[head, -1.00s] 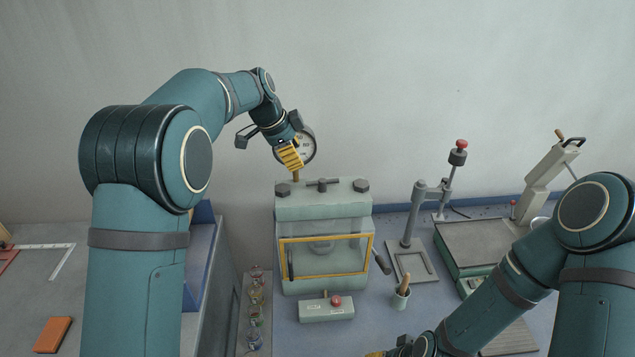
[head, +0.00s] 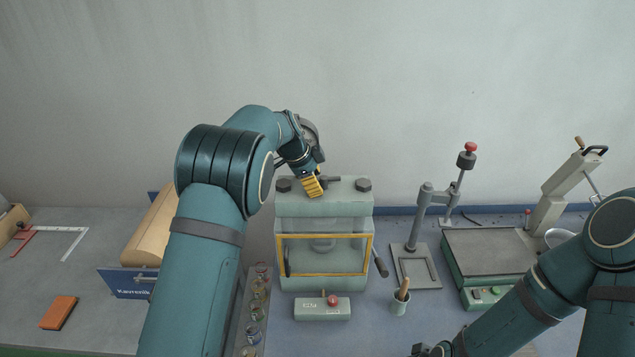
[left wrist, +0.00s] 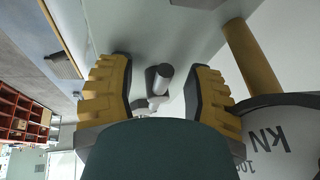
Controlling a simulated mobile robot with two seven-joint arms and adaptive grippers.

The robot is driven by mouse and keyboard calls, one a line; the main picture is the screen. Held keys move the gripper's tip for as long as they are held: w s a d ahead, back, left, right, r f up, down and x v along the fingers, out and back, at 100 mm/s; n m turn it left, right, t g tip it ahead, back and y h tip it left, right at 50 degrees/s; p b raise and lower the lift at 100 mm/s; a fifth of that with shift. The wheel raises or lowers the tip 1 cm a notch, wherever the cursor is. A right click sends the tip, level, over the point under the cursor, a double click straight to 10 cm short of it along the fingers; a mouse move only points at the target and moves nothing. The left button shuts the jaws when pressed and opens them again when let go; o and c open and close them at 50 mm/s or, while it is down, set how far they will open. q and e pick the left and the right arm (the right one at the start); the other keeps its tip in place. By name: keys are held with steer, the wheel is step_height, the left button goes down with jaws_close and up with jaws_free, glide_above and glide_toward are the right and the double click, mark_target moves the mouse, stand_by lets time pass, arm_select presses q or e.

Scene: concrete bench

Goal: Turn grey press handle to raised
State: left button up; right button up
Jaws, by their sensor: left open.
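The pale green press (head: 323,205) stands on the bench in the middle of the head view. A grey T-shaped handle (head: 333,180) is on its top, partly hidden by my left gripper (head: 312,187). My left gripper is open and points down at the press top. In the left wrist view the grey handle (left wrist: 158,82) shows in the gap between the two yellow fingers (left wrist: 155,95), with space on both sides. Another dark lever (head: 380,262) slants down at the press's right side. Of my right gripper only a dark part shows at the bottom edge (head: 430,350); its fingers are hidden.
The round gauge with "kN" (left wrist: 275,140) is close beside the right finger in the left wrist view. A control box with a red knob (head: 322,308) stands in front. Several jars (head: 255,312) line the left, and a stand (head: 418,235) is at right.

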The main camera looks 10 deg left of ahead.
arm_select(q)
steer(key=shift+c, duration=0.4)
jaws_close()
steer(key=shift+s, duration=0.1)
